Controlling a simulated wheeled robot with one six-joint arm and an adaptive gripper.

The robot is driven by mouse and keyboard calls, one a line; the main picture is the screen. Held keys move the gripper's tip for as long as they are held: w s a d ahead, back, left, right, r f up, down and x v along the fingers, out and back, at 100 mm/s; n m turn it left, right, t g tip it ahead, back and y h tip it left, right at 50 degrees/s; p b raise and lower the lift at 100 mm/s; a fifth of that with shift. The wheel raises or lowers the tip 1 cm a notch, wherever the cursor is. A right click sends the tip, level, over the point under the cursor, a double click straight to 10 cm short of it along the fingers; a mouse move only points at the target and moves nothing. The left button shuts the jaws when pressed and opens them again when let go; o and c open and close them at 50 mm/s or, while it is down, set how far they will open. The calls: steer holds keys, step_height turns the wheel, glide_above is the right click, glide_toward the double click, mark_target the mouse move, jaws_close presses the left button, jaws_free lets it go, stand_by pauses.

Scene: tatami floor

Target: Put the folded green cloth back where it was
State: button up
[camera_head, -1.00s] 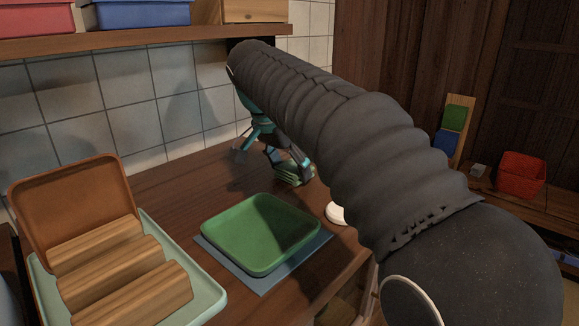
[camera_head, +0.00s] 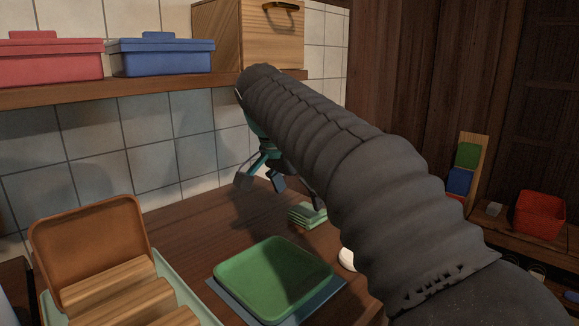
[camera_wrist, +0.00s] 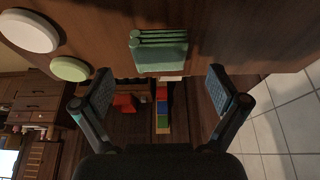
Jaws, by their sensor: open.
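The folded green cloth (camera_head: 307,215) lies on the wooden counter beyond the green tray, by itself. In the wrist view the cloth (camera_wrist: 158,52) shows its stacked folds, ahead of and between the fingers but apart from them. My gripper (camera_head: 262,180) is open and empty, up and to the left of the cloth in the head view, near the tiled wall. Its two spread fingers also show in the wrist view (camera_wrist: 161,92). My dark sleeved arm hides part of the counter to the right.
A green tray (camera_head: 272,275) sits on a blue mat (camera_head: 330,293). A white round item (camera_head: 347,259) is partly behind my arm. An orange-brown tray (camera_head: 88,240) and wooden blocks (camera_head: 110,285) stand left. A shelf (camera_head: 130,90) with boxes overhangs the counter.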

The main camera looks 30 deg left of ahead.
steer(key=v, duration=0.8)
steer(key=d+f+n, duration=0.1)
steer(key=d+f, duration=0.1)
steer(key=d, duration=1.2)
steer(key=d+f+n, duration=0.1)
steer(key=d+f, duration=0.1)
steer(key=d, duration=1.1)
steer(key=s+d+f, duration=0.7)
steer(key=d+f, duration=0.1)
steer(key=f, duration=0.2)
steer(key=s+d+f+n+t+y, duration=0.1)
steer(key=s+d+f, duration=0.7)
steer(key=f, duration=0.2)
steer(key=shift+d+f, duration=0.2)
steer(key=shift+d, duration=0.2)
steer(key=shift+c, duration=0.3)
